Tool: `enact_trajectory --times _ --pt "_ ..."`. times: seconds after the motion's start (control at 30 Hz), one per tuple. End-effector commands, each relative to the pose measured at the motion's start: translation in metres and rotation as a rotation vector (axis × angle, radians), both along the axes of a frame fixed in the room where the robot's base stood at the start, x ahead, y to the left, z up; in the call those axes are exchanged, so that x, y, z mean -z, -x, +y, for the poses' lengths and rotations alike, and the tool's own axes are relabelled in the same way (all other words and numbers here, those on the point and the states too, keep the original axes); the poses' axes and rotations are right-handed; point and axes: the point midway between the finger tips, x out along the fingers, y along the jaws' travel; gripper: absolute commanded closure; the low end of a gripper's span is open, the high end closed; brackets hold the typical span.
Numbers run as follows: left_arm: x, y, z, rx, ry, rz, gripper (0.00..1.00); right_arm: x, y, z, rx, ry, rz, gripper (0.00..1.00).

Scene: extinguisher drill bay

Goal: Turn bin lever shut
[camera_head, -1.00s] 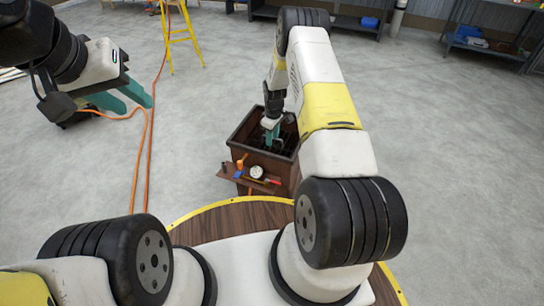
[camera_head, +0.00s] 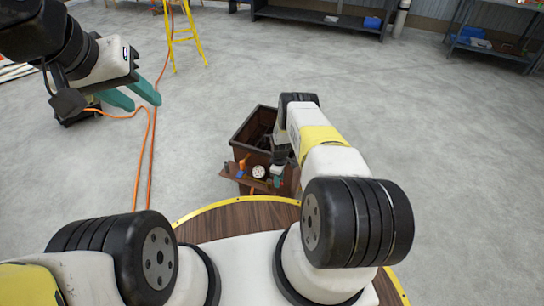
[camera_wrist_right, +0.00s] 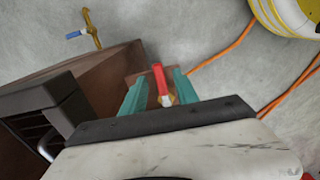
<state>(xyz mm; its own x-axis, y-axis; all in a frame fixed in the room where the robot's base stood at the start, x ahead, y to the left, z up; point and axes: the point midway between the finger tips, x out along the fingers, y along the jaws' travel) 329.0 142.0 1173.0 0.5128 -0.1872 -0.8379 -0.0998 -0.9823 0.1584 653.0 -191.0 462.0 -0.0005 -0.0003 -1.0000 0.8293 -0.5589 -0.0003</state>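The brown bin (camera_head: 245,150) stands on the floor in front of me, with a small shelf (camera_head: 232,175) on its near side. A lever with a red handle (camera_wrist_right: 158,76) shows in the right wrist view, beside the brown bin wall (camera_wrist_right: 112,82). My right gripper (camera_wrist_right: 159,90) is open, with one teal finger on each side of the red handle and visible gaps. In the head view my right arm partly hides this spot. My left gripper (camera_head: 136,97) is open and empty, held far left above the floor.
A round white gauge (camera_head: 259,171) and an orange fitting (camera_head: 242,163) are on the shelf. A blue-handled brass valve (camera_wrist_right: 86,31) shows in the right wrist view. Orange cords (camera_head: 152,150) run along the floor.

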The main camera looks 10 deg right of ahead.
Motion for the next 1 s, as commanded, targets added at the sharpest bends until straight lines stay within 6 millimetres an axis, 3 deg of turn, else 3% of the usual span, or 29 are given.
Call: enact_trajectory --times 0.37,0.53,1.0 --pt "0.0 0.0 0.0 0.0 0.0 0.0 0.64 0.0055 -0.0001 -0.0001 0.001 0.0 0.0 0.66" --pt "0.0 0.0 0.0 0.0 0.0 0.0 0.64 0.0053 -0.0001 0.0 0.001 0.0 0.0 0.99" --pt "0.0 0.0 0.0 0.0 0.0 0.0 0.64 0.0051 -0.0002 0.0002 0.001 -0.001 -0.001 1.0"
